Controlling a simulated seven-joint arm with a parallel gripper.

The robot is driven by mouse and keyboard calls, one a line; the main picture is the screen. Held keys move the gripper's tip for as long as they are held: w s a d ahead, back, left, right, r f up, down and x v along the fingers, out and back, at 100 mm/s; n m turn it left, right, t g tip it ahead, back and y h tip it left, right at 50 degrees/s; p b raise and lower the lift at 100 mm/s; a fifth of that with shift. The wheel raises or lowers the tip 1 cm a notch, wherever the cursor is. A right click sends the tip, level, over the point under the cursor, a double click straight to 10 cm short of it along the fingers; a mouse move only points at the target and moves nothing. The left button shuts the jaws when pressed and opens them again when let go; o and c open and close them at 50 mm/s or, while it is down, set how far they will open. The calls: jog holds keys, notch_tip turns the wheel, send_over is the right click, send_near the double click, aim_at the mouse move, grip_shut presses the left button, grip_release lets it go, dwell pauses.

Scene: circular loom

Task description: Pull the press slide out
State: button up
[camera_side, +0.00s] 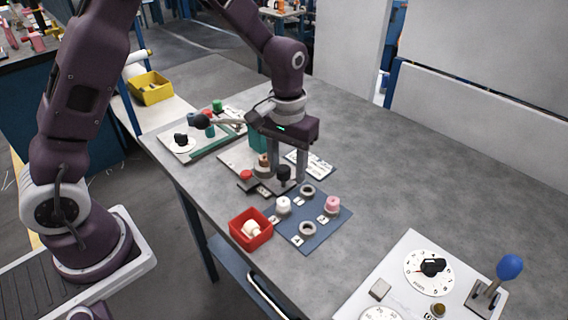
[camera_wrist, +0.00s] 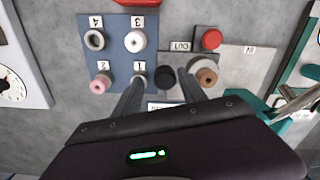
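The press slide is a dark plate (camera_wrist: 205,58) on a grey base, with an "OUT" label beside it. Its black knob (camera_wrist: 165,77) also shows in the side view (camera_side: 284,172). A brown-topped cylinder (camera_wrist: 206,77) stands on the press, near a red button (camera_wrist: 212,39) that also shows in the side view (camera_side: 246,175). A teal press part (camera_side: 258,139) stands behind. My gripper (camera_side: 286,178) is open and points down, with one finger on each side of the black knob. In the wrist view, gaps show between the fingers (camera_wrist: 160,79) and the knob; contact is not visible.
A blue mat (camera_side: 322,222) with numbered spots carries white, pink and grey round pieces close by. A red bin (camera_side: 251,240) holds a pale piece. The table's right is clear.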

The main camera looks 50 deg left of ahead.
jog(key=shift+a, duration=0.15)
notch_tip(320, 180, up, 7)
jog(key=shift+r, duration=0.1)
dwell(0.3)
jog(key=shift+r, duration=0.1)
jog(key=s+a+r+m+t, duration=0.1)
jog(key=s+r+t, duration=0.1)
jog(key=s+r, duration=0.7)
jog(key=s+a+r+m+t, duration=0.1)
jog(key=s+t, duration=0.2)
jog(key=s, duration=1)
jog(key=shift+s+r+m, duration=0.2)
jog(key=shift+s+m, duration=0.1)
jog(key=shift+m, duration=0.1)
